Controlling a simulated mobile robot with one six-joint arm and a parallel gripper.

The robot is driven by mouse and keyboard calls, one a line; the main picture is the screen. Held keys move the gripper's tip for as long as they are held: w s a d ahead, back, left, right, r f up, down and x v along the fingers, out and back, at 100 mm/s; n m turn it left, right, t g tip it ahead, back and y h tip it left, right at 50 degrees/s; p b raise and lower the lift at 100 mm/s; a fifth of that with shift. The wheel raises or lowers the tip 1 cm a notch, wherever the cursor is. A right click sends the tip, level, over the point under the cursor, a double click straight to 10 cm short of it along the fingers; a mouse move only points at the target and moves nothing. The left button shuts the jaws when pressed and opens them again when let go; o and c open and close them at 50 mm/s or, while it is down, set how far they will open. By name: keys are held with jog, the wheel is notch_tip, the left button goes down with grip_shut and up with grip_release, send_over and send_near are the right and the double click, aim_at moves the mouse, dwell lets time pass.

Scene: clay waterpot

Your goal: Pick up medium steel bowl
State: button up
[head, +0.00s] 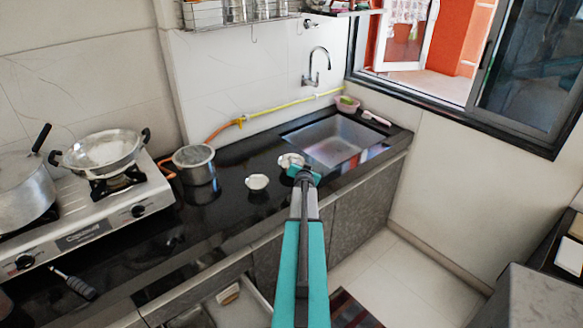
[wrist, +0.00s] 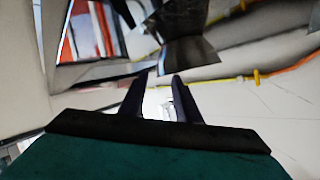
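Two small steel bowls stand on the black counter in the head view. One bowl (head: 257,183) is left of my gripper (head: 304,174); the other bowl (head: 290,160) is just behind it and partly covered by it. I cannot tell which is the medium one. In the wrist view my gripper (wrist: 162,78) has its two dark fingers apart. A bright patch shows between them, too unclear to name. In the head view the gripper's tips are partly hidden by its own body.
A steel pot (head: 194,166) stands on the counter (head: 225,208) at left, near the stove (head: 90,215) with a pan (head: 103,150) and large pot (head: 22,188). A sink (head: 333,143) and tap (head: 316,66) are behind at right. A yellow-orange hose (head: 272,112) runs along the wall.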

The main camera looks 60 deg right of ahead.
aim_at(302, 162)
jog(key=shift+p+x, duration=0.6)
jog(key=shift+x, duration=1.8)
jog(key=shift+w, duration=0.1)
grip_shut()
